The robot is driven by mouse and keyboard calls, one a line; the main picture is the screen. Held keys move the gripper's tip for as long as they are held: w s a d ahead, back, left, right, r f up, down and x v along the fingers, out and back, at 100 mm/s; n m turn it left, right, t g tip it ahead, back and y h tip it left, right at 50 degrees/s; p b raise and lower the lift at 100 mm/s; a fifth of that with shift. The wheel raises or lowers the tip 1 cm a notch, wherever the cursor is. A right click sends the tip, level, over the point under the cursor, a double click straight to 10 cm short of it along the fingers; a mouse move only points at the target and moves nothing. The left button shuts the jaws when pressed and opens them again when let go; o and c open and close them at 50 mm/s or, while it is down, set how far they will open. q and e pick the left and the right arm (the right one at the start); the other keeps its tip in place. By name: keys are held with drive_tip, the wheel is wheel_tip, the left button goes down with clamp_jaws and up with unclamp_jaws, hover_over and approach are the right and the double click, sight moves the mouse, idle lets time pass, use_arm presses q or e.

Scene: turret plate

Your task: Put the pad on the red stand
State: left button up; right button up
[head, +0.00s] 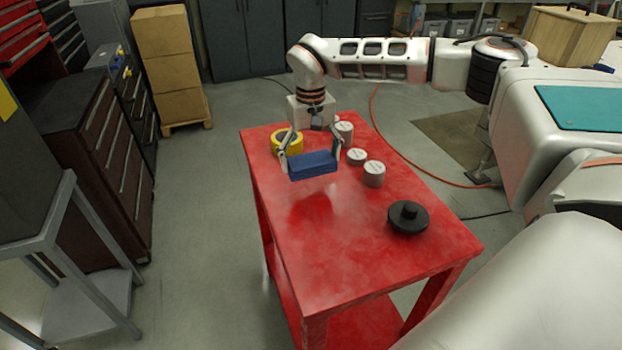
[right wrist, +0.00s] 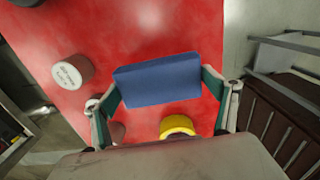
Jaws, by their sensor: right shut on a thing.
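The blue pad (head: 313,166) is a flat rectangular block. My right gripper (head: 313,158) is shut on it, one finger at each short end, and holds it above the red stand (head: 330,260), a red table with worn paint. A dark reflection or shadow lies on the top below the pad. In the right wrist view the pad (right wrist: 158,80) spans the gap between the green-lined fingers, with the red top (right wrist: 130,30) behind it. My left gripper is not in view.
On the red top are a yellow ring (head: 287,143), several grey cylinders such as one (head: 374,174) on the right, and a black knobbed disc (head: 408,218). The front left of the top is clear. A dark drawer cabinet (head: 90,150) stands to the left.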

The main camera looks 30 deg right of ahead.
sight(311, 189)
wheel_tip(311, 189, down, 7)
drive_tip(key=shift+r, duration=0.2)
idle(0.4)
drive_tip(key=o, duration=1)
wheel_tip(311, 189, up, 12)
drive_tip(key=shift+r, duration=0.1)
